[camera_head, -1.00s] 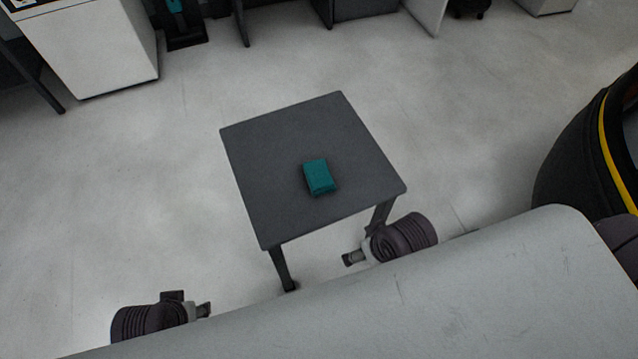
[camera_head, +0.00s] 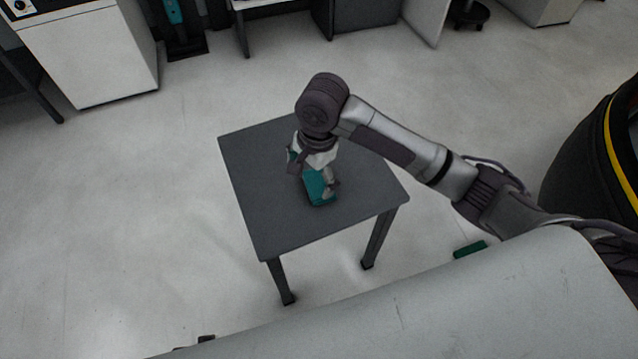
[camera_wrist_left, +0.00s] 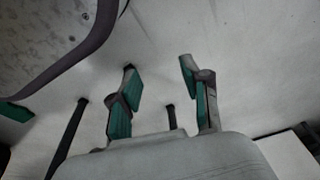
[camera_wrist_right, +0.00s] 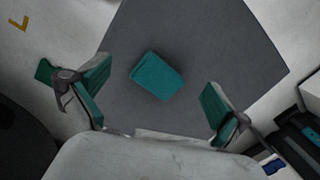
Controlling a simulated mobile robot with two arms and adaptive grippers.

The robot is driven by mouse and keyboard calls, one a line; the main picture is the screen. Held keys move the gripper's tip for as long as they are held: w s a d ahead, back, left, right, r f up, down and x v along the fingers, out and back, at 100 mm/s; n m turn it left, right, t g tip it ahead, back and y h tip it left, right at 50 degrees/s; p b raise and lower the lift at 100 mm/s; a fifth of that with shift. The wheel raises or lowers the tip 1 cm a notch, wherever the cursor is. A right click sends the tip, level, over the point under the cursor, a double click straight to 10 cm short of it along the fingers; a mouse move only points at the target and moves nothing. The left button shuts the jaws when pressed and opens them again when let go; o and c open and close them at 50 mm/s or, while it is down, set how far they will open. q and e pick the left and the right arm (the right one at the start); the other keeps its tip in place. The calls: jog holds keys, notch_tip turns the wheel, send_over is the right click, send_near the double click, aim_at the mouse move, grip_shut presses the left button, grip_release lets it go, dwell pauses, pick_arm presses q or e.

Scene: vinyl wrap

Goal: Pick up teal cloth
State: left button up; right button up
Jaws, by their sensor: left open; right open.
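The teal cloth (camera_head: 315,186) is a small folded block on the dark grey table (camera_head: 250,190). In the right wrist view the cloth (camera_wrist_right: 157,76) lies a little ahead of and between the spread fingers, with bare tabletop around it. My right gripper (camera_head: 312,178) is above the table over the cloth, open and empty, and hides part of it in the head view. The same gripper (camera_wrist_right: 154,99) shows its teal finger pads wide apart. My left gripper (camera_wrist_left: 163,88) is open and empty in the left wrist view, pointing at floor and table legs.
A white cabinet (camera_head: 88,55) stands at the back left and a black round object with a yellow stripe (camera_head: 590,170) at the right. A green item (camera_head: 470,249) lies near the white surface (camera_head: 400,300) in front. The floor around the table is clear.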

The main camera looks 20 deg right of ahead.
jog(key=w+d+r+m+h, duration=0.1)
jog(key=w+d+r+m, duration=0.3)
jog(key=m, duration=0.1)
pick_arm(q)
notch_tip(320, 180, down, 4)
jog(key=s+f, duration=0.1)
jog(key=s, duration=0.1)
pick_arm(e)
jog(key=b, duration=0.2)
send_over(321, 181)
jog(key=shift+g, duration=0.3)
jog(key=f, duration=0.7)
jog(key=shift+s+d+f, duration=0.15)
jog(key=shift+d+f, duration=0.05)
jog(key=shift+f, duration=0.8)
notch_tip(321, 181, down, 4)
jog(key=shift+a+r+b, duration=0.1)
jog(key=shift+a+b, duration=0.05)
jog(key=shift+b, duration=0.85)
jog(key=shift+f, duration=0.3)
pick_arm(q)
jog(key=w+r, duration=0.5)
jog(key=r, duration=0.7)
jog(key=shift+d+t, duration=0.2)
jog(key=shift+t, duration=0.1)
pick_arm(e)
jog(key=c, duration=0.7)
